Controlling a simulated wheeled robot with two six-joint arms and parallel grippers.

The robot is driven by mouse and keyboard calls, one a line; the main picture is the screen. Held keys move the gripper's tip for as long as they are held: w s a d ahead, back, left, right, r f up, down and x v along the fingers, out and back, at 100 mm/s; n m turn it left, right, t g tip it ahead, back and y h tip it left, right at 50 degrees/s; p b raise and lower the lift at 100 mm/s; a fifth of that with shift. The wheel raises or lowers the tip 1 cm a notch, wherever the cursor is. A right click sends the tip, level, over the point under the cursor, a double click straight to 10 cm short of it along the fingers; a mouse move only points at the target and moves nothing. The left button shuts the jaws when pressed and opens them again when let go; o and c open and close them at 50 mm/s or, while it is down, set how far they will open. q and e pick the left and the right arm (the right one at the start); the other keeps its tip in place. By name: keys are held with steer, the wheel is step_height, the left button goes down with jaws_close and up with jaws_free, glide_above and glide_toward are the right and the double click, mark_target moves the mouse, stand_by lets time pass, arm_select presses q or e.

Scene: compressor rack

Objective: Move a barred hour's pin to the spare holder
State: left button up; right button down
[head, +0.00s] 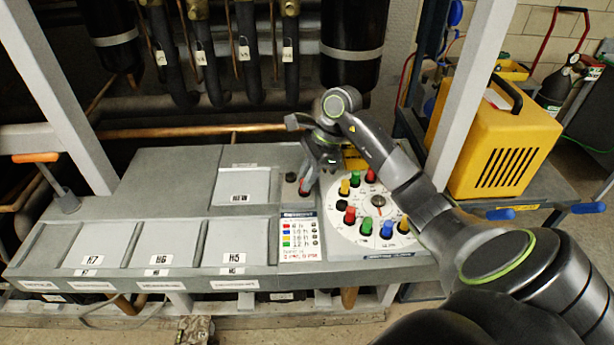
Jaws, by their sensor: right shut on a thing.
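The white round dial (336,228) holds several coloured pins in a ring, including a yellow pin (344,187), a green pin (355,178), a red pin (350,215) and a blue pin (387,229). A small dark holder panel (290,195) lies left of the dial, with a black round part (291,177) on it. My left gripper is out of view.
A legend card (300,240) with coloured squares lies below the holder panel. Grey bays labelled H7, H6 and H5 (233,258) fill the left. Rack posts (470,95) and a yellow case (490,140) stand to the right. Pipes run behind.

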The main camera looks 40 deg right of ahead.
stand_by(0.3)
steer(key=c, duration=1.3)
jaws_free()
steer(key=shift+o, duration=0.2)
steer(key=p+v, duration=0.2)
steer(key=v, duration=1.5)
steer(key=shift+d, duration=0.15)
steer(key=shift+s, duration=0.15)
